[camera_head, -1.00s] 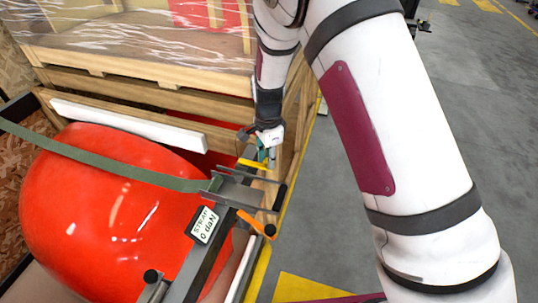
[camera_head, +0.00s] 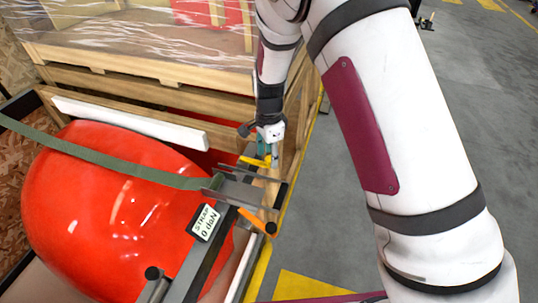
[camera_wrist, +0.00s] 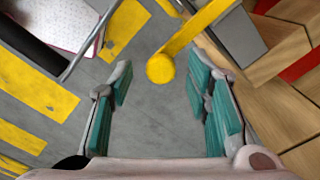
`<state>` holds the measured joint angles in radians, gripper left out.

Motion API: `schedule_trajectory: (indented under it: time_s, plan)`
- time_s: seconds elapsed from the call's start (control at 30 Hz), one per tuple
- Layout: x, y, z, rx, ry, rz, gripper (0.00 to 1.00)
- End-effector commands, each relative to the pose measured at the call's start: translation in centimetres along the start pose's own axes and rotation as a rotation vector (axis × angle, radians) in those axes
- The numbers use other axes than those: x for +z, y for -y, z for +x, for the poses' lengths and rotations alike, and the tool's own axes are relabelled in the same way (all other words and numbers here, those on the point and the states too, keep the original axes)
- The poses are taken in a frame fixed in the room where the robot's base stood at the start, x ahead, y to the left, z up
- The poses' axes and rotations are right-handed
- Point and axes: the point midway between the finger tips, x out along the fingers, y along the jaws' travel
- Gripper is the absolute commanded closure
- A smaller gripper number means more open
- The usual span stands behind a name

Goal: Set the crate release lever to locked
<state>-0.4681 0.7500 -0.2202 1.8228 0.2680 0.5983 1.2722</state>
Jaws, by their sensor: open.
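A yellow lever, seemingly the crate release lever, shows in the head view (camera_head: 253,161) at the crate's near right corner. In the wrist view the lever (camera_wrist: 200,33) runs down from the top to a round knob end. My gripper (camera_head: 271,162) is at the lever's right end in the head view. In the wrist view my gripper (camera_wrist: 163,90) is open, with teal pads either side of a gap. The knob lies between the fingertips in that view, nearer the upper middle. No contact shows. Any locked marking cannot be seen.
A wooden crate (camera_head: 150,88) stands behind. A big red nosecone (camera_head: 110,215) lies under a green strap (camera_head: 100,160). A strap tensioner with an orange handle (camera_head: 250,218) and a "0 daN" display (camera_head: 206,222) is close in front. Grey floor (camera_head: 480,120) is open at right.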

Motion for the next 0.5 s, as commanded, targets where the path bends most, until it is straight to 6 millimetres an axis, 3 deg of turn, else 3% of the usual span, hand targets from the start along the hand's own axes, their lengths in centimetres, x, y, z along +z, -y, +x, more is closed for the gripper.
schedule_trajectory:
  time_s: [0.5]
  plan:
    - [0.1, 0.1, -9.6, -0.004, 0.000, -0.002, 0.55]
